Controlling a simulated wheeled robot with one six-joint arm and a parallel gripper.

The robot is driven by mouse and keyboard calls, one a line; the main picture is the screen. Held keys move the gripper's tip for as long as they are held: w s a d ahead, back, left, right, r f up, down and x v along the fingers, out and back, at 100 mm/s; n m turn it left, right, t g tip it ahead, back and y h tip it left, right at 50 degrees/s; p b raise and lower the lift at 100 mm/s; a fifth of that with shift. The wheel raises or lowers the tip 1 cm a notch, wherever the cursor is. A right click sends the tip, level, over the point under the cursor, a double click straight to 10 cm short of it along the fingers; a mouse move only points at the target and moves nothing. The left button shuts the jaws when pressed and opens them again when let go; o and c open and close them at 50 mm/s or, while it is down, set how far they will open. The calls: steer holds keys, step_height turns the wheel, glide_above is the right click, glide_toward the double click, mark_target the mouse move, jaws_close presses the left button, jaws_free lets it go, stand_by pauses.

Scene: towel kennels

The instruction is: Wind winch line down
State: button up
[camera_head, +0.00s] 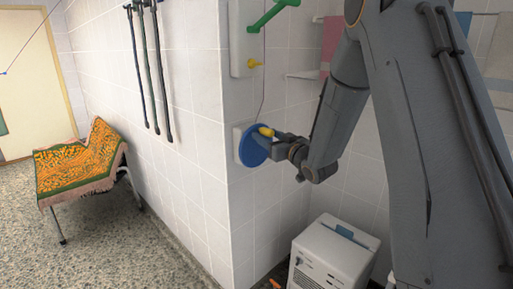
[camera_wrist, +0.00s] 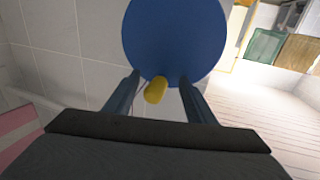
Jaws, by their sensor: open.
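The winch is a blue disc (camera_head: 251,148) with a yellow knob (camera_head: 266,131), on a pale plate on the tiled wall. A thin dark line (camera_head: 264,88) runs up the wall above the disc. My gripper (camera_head: 272,143) is at the disc, with its tip close to the knob. In the wrist view the blue disc (camera_wrist: 175,38) fills the top middle, and the yellow knob (camera_wrist: 156,90) sits between the two open fingers of my gripper (camera_wrist: 160,76). The fingers look apart from the knob on both sides. The disc's far side is hidden.
A white panel (camera_head: 237,35) with a green lever (camera_head: 273,15) and a small yellow piece (camera_head: 255,64) is above the winch. A white box (camera_head: 330,258) stands on the floor below my arm. A towel-covered bench (camera_head: 80,160) is at left, with open floor before it.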

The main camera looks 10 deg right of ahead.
steer(key=s+d+p, duration=0.1)
steer(key=s+d, duration=0.4)
steer(key=s, duration=0.1)
steer(key=shift+f, duration=0.25)
steer(key=shift+d+f, duration=0.1)
steer(key=s+d+f+m+g+h, duration=0.25)
steer(key=s+f+g+h, duration=0.5)
steer(key=s+f, duration=0.4)
steer(key=s+a+m+g, duration=0.1)
steer(key=s+g, duration=0.3)
steer(key=s, duration=0.7)
steer(key=s+a+m+g, duration=0.1)
steer(key=s+a+g, duration=0.3)
steer(key=s, duration=0.8)
steer(key=shift+s+f+g+y, duration=0.25)
steer(key=shift+g+y, duration=0.1)
